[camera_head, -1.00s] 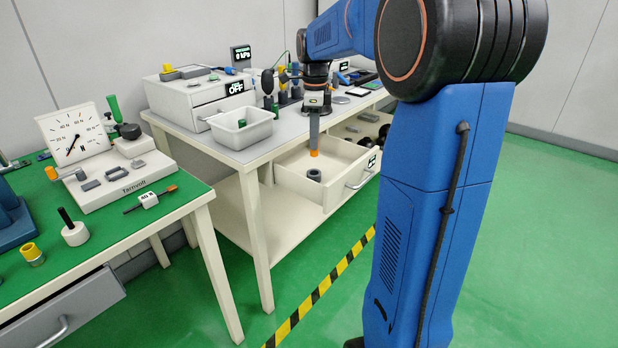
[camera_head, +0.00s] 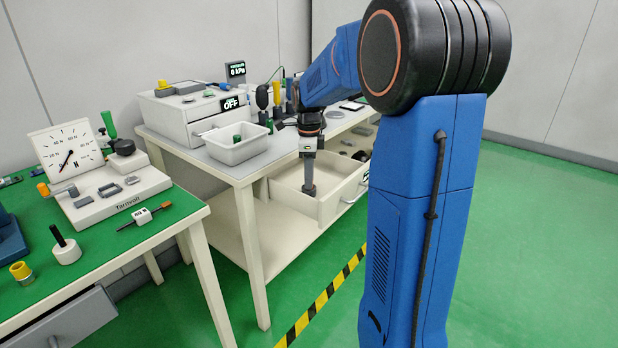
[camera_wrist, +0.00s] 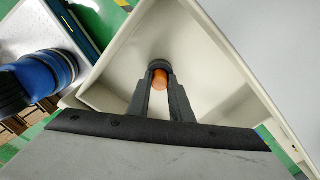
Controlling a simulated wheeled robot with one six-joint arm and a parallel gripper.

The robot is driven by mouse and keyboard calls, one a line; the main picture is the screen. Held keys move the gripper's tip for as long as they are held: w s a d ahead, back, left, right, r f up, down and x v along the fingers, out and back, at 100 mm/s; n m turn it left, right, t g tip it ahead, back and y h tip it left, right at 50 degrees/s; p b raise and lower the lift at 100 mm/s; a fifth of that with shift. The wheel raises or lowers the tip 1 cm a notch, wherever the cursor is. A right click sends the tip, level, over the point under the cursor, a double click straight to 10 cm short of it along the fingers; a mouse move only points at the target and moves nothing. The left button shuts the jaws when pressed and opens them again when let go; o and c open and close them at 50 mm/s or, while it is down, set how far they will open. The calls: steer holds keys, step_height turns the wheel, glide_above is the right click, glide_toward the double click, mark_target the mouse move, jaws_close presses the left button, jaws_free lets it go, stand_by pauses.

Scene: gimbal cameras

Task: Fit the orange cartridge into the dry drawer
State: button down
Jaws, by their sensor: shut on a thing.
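The orange cartridge (camera_wrist: 160,80) is between the fingertips of my gripper (camera_wrist: 160,88) in the wrist view. My gripper is shut on it. A dark round socket (camera_wrist: 159,66) lies right at the cartridge's far end; I cannot tell how deep the cartridge sits in it. The open cream drawer (camera_wrist: 110,80) surrounds both. In the head view my gripper (camera_head: 309,188) points straight down into the drawer (camera_head: 325,207), and the cartridge is hidden there.
The drawer walls stand close around my gripper. A white bin (camera_head: 237,146) and a box reading OFF (camera_head: 185,113) are on the bench above. The green table (camera_head: 130,225) with a dial gauge (camera_head: 68,153) stands at left. Green floor is free at right.

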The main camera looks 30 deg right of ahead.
steer(key=shift+f, duration=0.1)
steer(key=c, duration=1.6)
jaws_free()
step_height(320, 180, up, 12)
steer(key=shift+r, duration=0.15)
